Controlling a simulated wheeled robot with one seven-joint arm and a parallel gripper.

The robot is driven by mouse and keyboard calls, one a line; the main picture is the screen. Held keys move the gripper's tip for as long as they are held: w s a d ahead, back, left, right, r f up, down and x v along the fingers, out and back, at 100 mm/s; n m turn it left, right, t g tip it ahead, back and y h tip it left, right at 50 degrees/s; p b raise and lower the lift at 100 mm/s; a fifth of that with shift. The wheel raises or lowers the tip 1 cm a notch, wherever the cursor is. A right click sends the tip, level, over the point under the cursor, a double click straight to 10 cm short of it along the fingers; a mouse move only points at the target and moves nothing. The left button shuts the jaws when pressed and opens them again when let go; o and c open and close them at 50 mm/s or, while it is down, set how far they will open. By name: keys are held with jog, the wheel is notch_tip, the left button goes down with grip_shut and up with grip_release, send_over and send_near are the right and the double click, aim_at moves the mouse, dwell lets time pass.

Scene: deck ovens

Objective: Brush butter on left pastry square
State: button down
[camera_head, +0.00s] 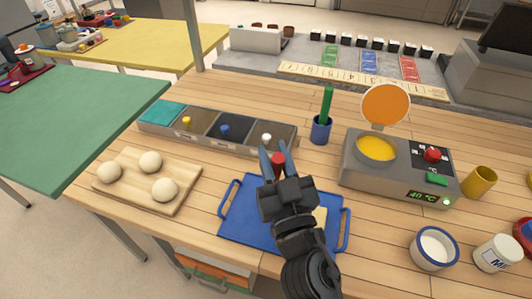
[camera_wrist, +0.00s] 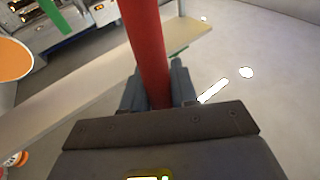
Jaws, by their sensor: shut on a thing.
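My gripper (camera_head: 274,158) is above the blue tray (camera_head: 240,236), with its fingers shut on a red handle (camera_head: 278,165). In the wrist view the red handle (camera_wrist: 147,45) stands up between the fingers of my gripper (camera_wrist: 158,88); its working end is not visible. One pale yellow pastry square (camera_head: 320,216) shows partly on the tray, right of my gripper. My gripper and arm cover the rest of the tray's middle, so the left square cannot be seen. Yellow butter (camera_head: 376,148) fills the round well of a grey warmer (camera_head: 362,180) to the right.
A round orange disc (camera_head: 385,104) stands up behind the butter well. A blue cup (camera_head: 320,131) holds a green stick. A compartment box (camera_head: 210,133) lies behind the tray. A board (camera_head: 135,186) with dough balls is left; a white bowl (camera_head: 434,247) and mugs are right.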

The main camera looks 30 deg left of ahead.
jog(key=shift+w+d, duration=0.15)
jog(key=shift+d, duration=0.5)
jog(key=shift+w+a, duration=0.2)
jog(key=shift+w, duration=0.2)
jog(key=shift+s+a+b, duration=0.2)
jog(key=shift+a+b, duration=0.1)
jog(key=shift+a, duration=0.55)
jog(key=shift+s+a+b, duration=0.25)
jog(key=shift+a+b, duration=0.1)
jog(key=shift+a, duration=0.45)
jog(key=shift+s+a+b, duration=0.2)
jog(key=shift+a+b, duration=0.1)
jog(key=shift+a, duration=0.55)
